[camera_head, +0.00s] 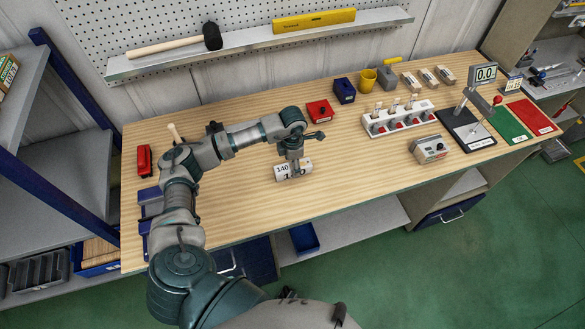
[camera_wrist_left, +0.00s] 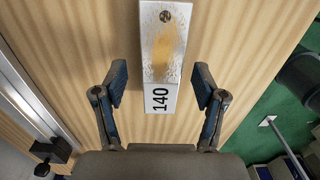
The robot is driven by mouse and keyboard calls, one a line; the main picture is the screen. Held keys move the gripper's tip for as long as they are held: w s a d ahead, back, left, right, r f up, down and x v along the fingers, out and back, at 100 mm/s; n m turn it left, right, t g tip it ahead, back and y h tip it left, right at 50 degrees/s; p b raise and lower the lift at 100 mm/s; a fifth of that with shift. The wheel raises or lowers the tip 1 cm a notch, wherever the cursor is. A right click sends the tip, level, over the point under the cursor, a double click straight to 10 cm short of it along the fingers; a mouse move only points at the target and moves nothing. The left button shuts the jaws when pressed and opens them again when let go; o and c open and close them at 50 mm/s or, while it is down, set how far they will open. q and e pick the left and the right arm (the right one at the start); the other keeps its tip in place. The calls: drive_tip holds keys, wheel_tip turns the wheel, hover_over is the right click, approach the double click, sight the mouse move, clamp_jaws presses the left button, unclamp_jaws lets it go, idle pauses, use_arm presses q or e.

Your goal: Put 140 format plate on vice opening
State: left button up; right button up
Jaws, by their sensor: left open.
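The 140 format plate (camera_head: 282,170) is a pale block marked "140" lying on the wooden table near its front edge. In the left wrist view the plate (camera_wrist_left: 161,60) has a worn metallic face, a screw and the "140" label. My left gripper (camera_head: 295,168) is over the plate, pointing down. In the left wrist view my left gripper (camera_wrist_left: 160,84) is open, one finger on each side of the plate, with gaps between. A blue device, possibly the vice (camera_head: 149,196), sits at the table's left edge, partly hidden by my arm. My right gripper is not in view.
A red box (camera_head: 319,111) and dark blue box (camera_head: 344,90) stand behind the plate. A white rack (camera_head: 398,120), grey device (camera_head: 430,149) and gauge stand (camera_head: 468,125) are to the right. A red stapler-like object (camera_head: 144,158) lies far left. The table's front middle is clear.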

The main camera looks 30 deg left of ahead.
use_arm(q)
drive_tip(key=shift+f, duration=0.2)
clamp_jaws()
drive_tip(key=shift+r, duration=0.15)
